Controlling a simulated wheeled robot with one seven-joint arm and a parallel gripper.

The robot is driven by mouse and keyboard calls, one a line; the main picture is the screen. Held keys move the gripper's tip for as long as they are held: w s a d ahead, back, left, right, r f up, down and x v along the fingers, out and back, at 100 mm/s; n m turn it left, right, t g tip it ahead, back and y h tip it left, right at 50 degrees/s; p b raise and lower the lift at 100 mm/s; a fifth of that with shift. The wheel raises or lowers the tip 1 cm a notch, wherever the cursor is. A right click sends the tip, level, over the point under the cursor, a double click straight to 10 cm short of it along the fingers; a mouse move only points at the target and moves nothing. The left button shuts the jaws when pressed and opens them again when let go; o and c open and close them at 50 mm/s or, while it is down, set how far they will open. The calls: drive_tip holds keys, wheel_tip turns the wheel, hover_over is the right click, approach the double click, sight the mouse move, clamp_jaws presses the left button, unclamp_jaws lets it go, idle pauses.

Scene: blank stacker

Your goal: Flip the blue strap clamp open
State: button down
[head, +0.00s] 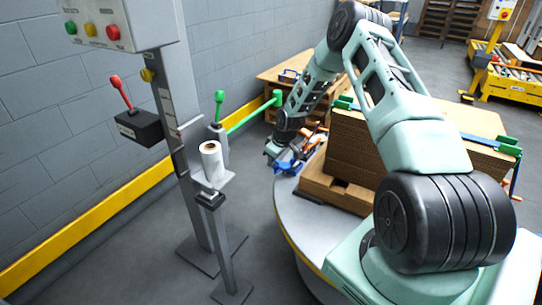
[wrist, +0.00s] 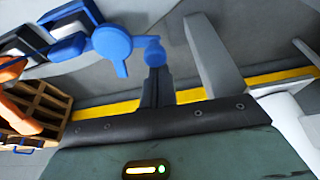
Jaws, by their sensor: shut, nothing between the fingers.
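In the wrist view the blue clamp (wrist: 113,44) shows a round blue part with a short tab and an arm reaching right. My gripper (wrist: 155,58) is shut and empty; its dark fingers end at a blue tip close to the blue arm. I cannot tell whether they touch. In the head view my gripper (head: 273,154) is just above and left of the clamp, and hides part of it.
A cardboard stack (head: 365,150) with green clamps stands on the round table (head: 300,222). A grey post (head: 205,225) holding a white roll (head: 212,160) stands left of my gripper. A green bar (head: 250,115) extends behind it. Open floor lies between post and table.

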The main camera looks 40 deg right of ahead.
drive_tip(key=shift+s+a+n+p, duration=0.1)
drive_tip(key=shift+s+n+p, duration=0.3)
drive_tip(key=shift+n, duration=0.5)
drive_tip(key=shift+s, duration=0.35)
wheel_tip(320, 180, up, 9)
drive_tip(key=p, duration=0.1)
drive_tip(key=shift+w+a+r+p, duration=0.15)
drive_tip(key=shift+w+r+p, duration=0.05)
drive_tip(key=shift+w+p, duration=0.1)
idle(0.6)
